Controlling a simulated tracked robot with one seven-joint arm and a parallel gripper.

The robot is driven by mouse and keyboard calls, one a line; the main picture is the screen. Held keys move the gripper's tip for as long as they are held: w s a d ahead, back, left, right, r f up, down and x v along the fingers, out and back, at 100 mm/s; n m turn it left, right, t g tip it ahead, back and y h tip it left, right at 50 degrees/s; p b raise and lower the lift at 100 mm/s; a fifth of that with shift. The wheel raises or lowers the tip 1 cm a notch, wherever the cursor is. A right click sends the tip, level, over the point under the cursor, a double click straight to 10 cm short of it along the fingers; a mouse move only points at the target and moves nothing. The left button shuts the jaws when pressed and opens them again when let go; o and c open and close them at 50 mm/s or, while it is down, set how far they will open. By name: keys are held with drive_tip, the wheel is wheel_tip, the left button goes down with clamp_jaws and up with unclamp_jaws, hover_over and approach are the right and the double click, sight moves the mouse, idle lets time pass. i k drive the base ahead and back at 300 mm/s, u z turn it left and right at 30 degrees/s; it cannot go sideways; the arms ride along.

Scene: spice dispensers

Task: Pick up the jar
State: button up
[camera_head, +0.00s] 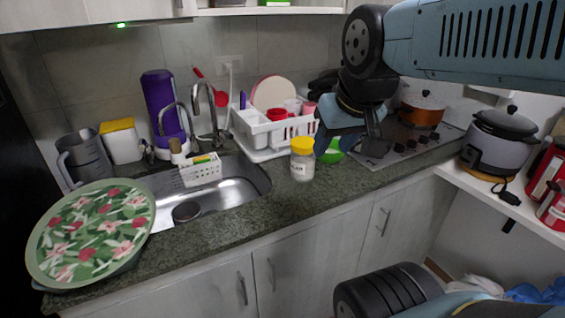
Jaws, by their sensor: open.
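The jar (302,160) is small and whitish with a yellow lid and a label. It stands upright on the dark stone counter, just right of the sink. My gripper (332,145) hangs down from the arm at the upper right, just right of and behind the jar as seen here. The fingers are dark and partly merge with the dark wrist, and look apart with nothing clearly between them.
A white dish rack (262,140) with plates and red cups stands behind the jar. The sink (235,180) lies to the left, with a floral round tray (92,232) further left. A stove (405,140) with an orange pot (422,110) is at right. Counter in front of the jar is clear.

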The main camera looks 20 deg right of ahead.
sight(303, 167)
drive_tip(key=u, duration=0.1)
drive_tip(key=k, duration=1.4)
drive_tip(key=z, duration=0.8)
drive_tip(key=i, duration=1.5)
